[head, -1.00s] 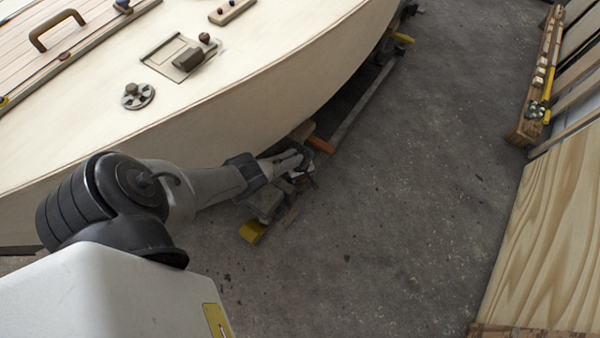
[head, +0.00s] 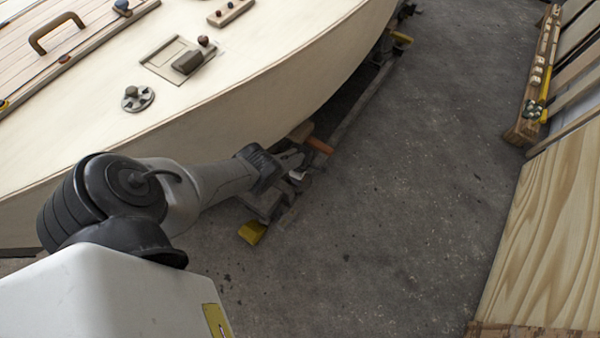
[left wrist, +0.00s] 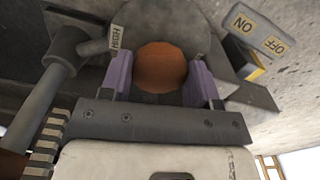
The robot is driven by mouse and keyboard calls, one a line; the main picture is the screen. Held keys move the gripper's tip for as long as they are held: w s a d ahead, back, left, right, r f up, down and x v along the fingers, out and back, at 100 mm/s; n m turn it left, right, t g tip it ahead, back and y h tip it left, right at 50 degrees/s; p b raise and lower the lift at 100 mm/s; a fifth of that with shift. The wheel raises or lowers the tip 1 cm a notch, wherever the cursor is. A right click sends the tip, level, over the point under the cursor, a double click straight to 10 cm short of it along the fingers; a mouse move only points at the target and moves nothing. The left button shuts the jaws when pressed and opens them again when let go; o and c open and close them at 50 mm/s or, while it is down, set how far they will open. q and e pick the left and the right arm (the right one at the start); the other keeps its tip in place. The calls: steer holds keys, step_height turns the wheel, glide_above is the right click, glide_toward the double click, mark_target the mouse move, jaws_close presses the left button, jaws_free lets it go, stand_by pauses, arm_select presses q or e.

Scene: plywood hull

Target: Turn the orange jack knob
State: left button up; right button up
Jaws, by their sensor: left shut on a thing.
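The round orange-brown jack knob (left wrist: 161,66) fills the middle of the left wrist view, seen end on. My left gripper (left wrist: 160,80) has its two purple-padded fingers on either side of the knob and is shut on it. In the head view my left gripper (head: 292,167) is low beside the hull's side, at the grey jack gear; the knob cannot be made out there. A grey plate with ON and OFF labels (left wrist: 252,32) is right of the knob, and a HIGH label (left wrist: 116,38) is left of it. My right gripper is not in view.
The pale plywood hull (head: 270,85) rises just above and left of my arm. An orange bar (head: 320,145) and a yellow foot (head: 252,232) are close to the gripper. The grey floor (head: 400,200) to the right is clear up to a wooden panel (head: 550,235).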

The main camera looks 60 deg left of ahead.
arm_select(q)
steer(key=shift+n, duration=0.4)
steer(key=o, duration=0.9)
steer(key=shift+r, duration=0.1)
steer(key=shift+r+p, duration=0.7)
steer(key=shift+p, duration=0.05)
step_height(320, 180, up, 6)
steer(key=p, duration=0.6)
steer(key=shift+a+r+p, duration=0.1)
steer(key=shift+r+p, duration=0.15)
steer(key=shift+p, duration=0.05)
